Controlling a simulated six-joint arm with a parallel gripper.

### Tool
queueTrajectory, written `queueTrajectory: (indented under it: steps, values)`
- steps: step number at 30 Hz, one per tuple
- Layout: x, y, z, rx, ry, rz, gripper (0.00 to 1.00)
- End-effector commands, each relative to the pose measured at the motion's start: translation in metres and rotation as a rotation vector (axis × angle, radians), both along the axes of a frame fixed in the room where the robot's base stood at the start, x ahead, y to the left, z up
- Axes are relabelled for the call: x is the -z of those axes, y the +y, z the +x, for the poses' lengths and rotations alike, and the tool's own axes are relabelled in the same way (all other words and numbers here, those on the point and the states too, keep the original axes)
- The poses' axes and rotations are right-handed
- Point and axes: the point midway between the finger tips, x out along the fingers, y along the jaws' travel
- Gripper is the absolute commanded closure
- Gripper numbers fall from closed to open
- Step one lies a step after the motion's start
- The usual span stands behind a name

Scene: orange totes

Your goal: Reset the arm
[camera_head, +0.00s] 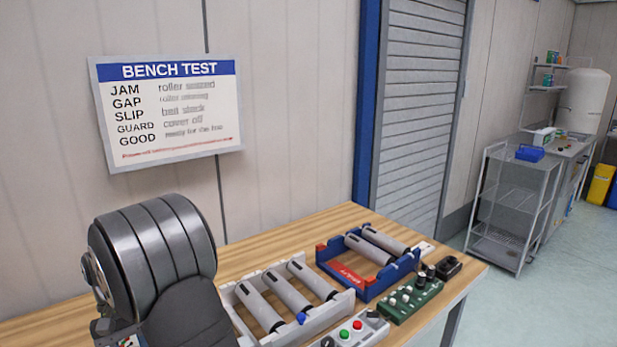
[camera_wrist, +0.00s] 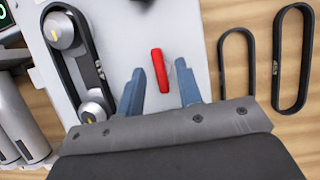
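My gripper (camera_wrist: 159,70) shows in the wrist view, its two blue-grey fingers spread apart. It is open, with nothing clamped between the fingers. A red bar-shaped piece (camera_wrist: 159,63) on a light grey plate (camera_wrist: 205,15) appears between the fingers, with visible space on both sides. I cannot tell how far below the fingertips it lies. In the head view, my dark arm fills the lower left, and the gripper's fingers cannot be made out there.
A black belt (camera_wrist: 88,62) runs around rollers left of the fingers. Two loose belt loops (camera_wrist: 292,60) lie at right on wood. On the bench (camera_head: 275,240) stand a grey tray (camera_head: 333,312) of rollers, a blue-and-red crate (camera_head: 370,290) and a green control board (camera_head: 412,300).

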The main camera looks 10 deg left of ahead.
Motion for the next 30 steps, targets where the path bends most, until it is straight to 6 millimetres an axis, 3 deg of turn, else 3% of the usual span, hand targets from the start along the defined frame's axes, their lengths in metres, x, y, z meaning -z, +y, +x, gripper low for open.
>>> queueTrajectory:
  steps: [11,17,30]
  values:
    - [0.003,-0.001,-0.001,0.001,0.0,0.0,0.67]
    - [-0.006,0.002,0.002,0.0,-0.002,0.002,0.67]
    - [-0.081,0.025,0.024,0.0,-0.003,0.004,0.67]
